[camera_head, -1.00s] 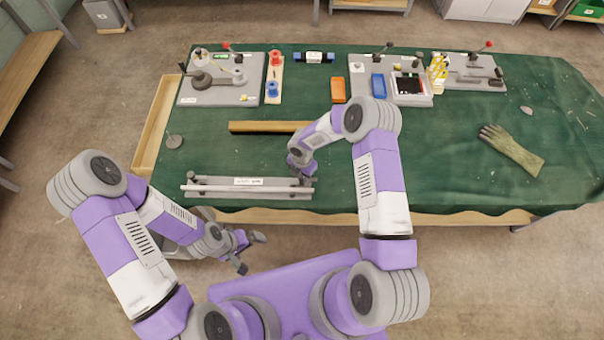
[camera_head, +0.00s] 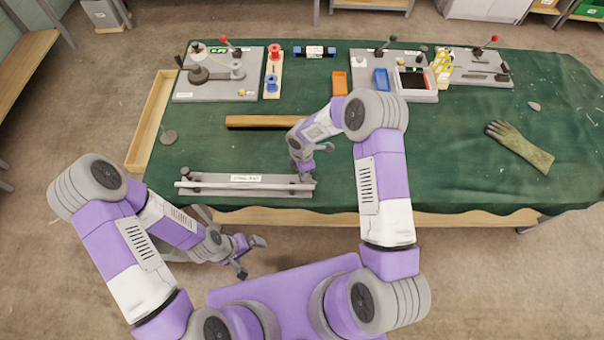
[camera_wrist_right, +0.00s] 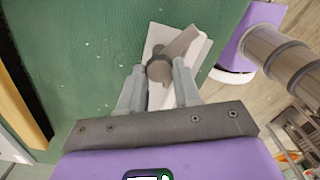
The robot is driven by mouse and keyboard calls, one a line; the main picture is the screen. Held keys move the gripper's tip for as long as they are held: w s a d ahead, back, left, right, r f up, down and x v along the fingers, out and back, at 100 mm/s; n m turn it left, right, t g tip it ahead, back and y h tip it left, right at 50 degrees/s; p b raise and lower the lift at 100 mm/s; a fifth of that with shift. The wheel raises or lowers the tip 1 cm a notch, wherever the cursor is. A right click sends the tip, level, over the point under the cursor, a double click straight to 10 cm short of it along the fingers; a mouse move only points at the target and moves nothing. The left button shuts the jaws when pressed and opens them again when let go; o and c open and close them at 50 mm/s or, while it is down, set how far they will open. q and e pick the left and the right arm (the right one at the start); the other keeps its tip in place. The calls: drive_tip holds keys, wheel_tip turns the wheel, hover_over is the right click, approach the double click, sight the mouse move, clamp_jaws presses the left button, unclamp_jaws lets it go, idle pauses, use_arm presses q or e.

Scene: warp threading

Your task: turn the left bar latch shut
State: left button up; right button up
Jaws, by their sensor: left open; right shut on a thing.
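A grey bar fixture (camera_head: 246,191) with a pale rod (camera_head: 235,184) lies near the table's front left edge. The left bar latch (camera_head: 185,172) is a small dark piece at its left end; its angle is too small to tell. My right gripper (camera_head: 306,172) is low at the fixture's right end. In the right wrist view its fingers (camera_wrist_right: 158,80) are shut on a dark round latch knob (camera_wrist_right: 159,68) with a grey arm, above a pale plate. My left gripper (camera_head: 250,256) is open and empty, in front of the table edge, away from the left latch.
A brown bar (camera_head: 262,122) lies behind the fixture. Boards with knobs and levers stand at the back. A glove (camera_head: 522,146) lies right. The green cloth between is mostly clear.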

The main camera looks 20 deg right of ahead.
drive_tip(key=m+b, duration=0.5)
drive_tip(key=m, duration=0.1)
drive_tip(key=shift+w+f, duration=0.1)
drive_tip(key=m+b, duration=0.1)
drive_tip(key=m, duration=0.2)
drive_tip(key=shift+m+b, duration=0.3)
drive_tip(key=shift+b, duration=0.05)
drive_tip(key=shift+m+b, duration=0.55)
drive_tip(key=shift+m, duration=0.55)
drive_tip(key=o, duration=1.1)
drive_tip(key=shift+c, duration=0.2)
wheel_tip(320, 180, up, 8)
drive_tip(key=shift+f+p, duration=0.1)
drive_tip(key=shift+p, duration=0.25)
